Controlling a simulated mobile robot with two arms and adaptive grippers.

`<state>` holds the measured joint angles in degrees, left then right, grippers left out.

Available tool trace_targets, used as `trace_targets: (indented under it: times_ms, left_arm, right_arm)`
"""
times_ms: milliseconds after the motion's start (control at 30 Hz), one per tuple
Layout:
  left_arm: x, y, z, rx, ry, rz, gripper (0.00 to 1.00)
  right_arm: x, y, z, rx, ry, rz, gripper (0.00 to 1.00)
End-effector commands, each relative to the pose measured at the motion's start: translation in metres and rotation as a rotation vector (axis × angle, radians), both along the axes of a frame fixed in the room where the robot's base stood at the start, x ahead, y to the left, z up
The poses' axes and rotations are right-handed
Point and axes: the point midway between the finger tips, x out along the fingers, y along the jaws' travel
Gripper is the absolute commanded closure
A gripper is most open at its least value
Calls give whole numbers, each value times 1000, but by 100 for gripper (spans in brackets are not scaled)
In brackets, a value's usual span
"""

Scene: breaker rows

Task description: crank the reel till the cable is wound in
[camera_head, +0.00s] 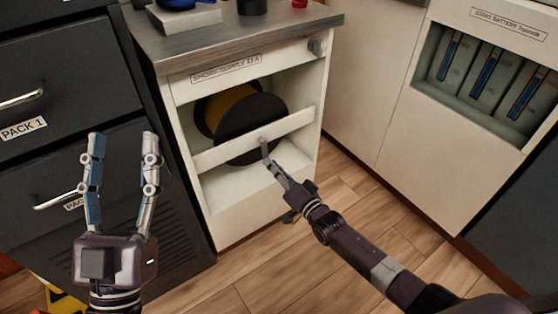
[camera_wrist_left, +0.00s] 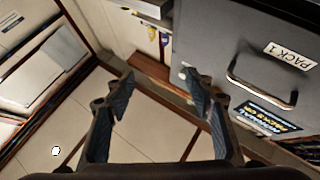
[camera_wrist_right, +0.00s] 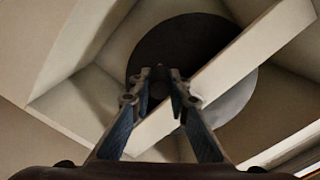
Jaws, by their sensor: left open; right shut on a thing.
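The reel (camera_head: 246,113) sits in the open bay of a white cabinet, with dark round flanges and yellow cable (camera_head: 225,103) wound between them. A white crossbar (camera_head: 222,152) runs in front of it. My right gripper (camera_head: 265,148) is at the crossbar, shut on the crank handle, which its fingers mostly hide. In the right wrist view the shut fingers (camera_wrist_right: 162,84) are in front of the dark flange (camera_wrist_right: 181,42). My left gripper (camera_head: 121,136) is open and empty, in front of the dark drawers. No loose cable end shows clearly.
Dark drawers (camera_head: 62,107) with bar handles stand at the left. A counter top (camera_head: 225,38) with small items is above the reel bay. A battery rack (camera_head: 487,78) is at the right. The wooden floor (camera_head: 250,280) is clear in front of the cabinet.

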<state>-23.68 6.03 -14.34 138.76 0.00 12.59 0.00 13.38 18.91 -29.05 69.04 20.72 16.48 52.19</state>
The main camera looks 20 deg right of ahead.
Motion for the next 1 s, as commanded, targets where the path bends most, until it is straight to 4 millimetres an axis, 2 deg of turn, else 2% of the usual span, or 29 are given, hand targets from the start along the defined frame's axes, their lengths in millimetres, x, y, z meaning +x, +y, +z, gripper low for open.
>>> trace_targets:
  times_ms: [467,1000]
  left_arm:
    - [20,-2,-30,47,164,9,51]
    - [31,-2,-55,80,284,15,51]
  right_arm:
    - [-13,34,4,427,156,1,100]
    - [-24,65,27,910,331,1,100]
